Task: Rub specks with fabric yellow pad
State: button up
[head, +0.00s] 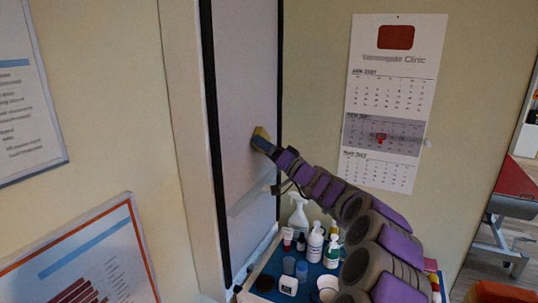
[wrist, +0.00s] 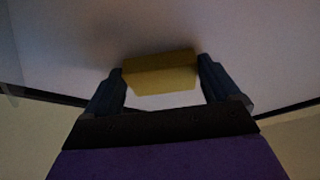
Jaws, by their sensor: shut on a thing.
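The yellow pad (wrist: 160,74) is held between the two fingers of my gripper (wrist: 161,82) in the wrist view. In the head view the yellow pad (head: 261,133) shows as a small patch at the tip of my gripper (head: 263,143). The pad is up against or very close to a pale upright board (head: 245,85) with dark edges; I cannot tell for sure if it touches. I can make out no clear specks on the board in either view. The pad and gripper hide part of its surface.
A ledge (head: 250,199) juts from the board below the pad. Under my arm, a blue-topped surface (head: 263,268) holds a white spray bottle (head: 298,215), several other bottles and small cups. A calendar (head: 393,100) hangs on the wall to the right. Framed posters are at left.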

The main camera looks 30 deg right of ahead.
aim_at(245, 150)
jog(key=shift+s+a+f+b, duration=0.1)
jog(key=shift+s+a+b, duration=0.95)
jog(key=shift+b, duration=1.1)
jog(key=shift+s+a+b, duration=0.7)
jog(key=shift+a+b, duration=0.55)
jog(key=shift+b, duration=0.85)
jog(key=shift+s+a, duration=0.5)
jog(key=shift+a, duration=0.15)
jog(key=s+d, duration=0.4)
jog(key=shift+s, duration=0.3)
jog(key=shift+s+d, duration=0.45)
jog(key=shift+s, duration=0.15)
jog(key=shift+s+d, duration=0.4)
jog(key=shift+s, duration=0.2)
